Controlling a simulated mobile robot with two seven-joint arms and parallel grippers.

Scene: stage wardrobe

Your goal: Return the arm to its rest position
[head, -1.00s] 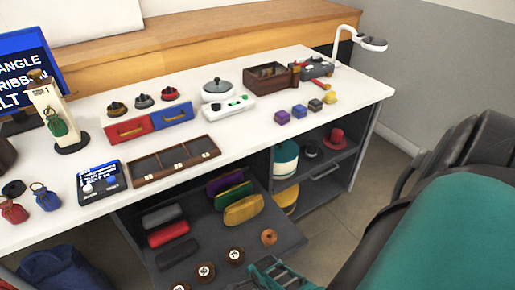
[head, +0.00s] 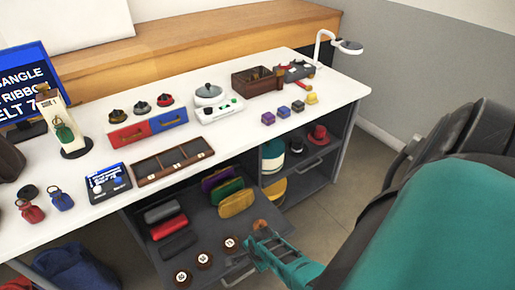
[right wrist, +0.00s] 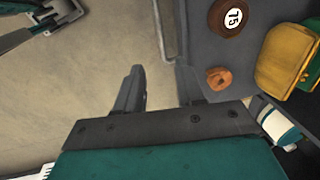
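My right arm (head: 425,235), teal and black, comes in from the right in the head view. Its gripper (head: 256,243) is low in front of the open drawer, close to a small orange-brown item at the drawer's front corner. In the right wrist view the right gripper (right wrist: 160,88) has its two dark fingers apart, with only the beige floor between them. It holds nothing. A dark and teal part, seemingly of my left arm (right wrist: 48,22), shows at the top left of the right wrist view; its fingers are not clear. My left arm is outside the head view.
The open grey drawer (head: 215,222) holds colored cases (head: 237,202), several round brown numbered pieces (head: 204,260) and the orange-brown item (right wrist: 218,78). The white table (head: 240,140) is crowded above it. A blue bag (head: 72,272) lies at lower left. Floor (head: 350,205) is open right of the cabinet.

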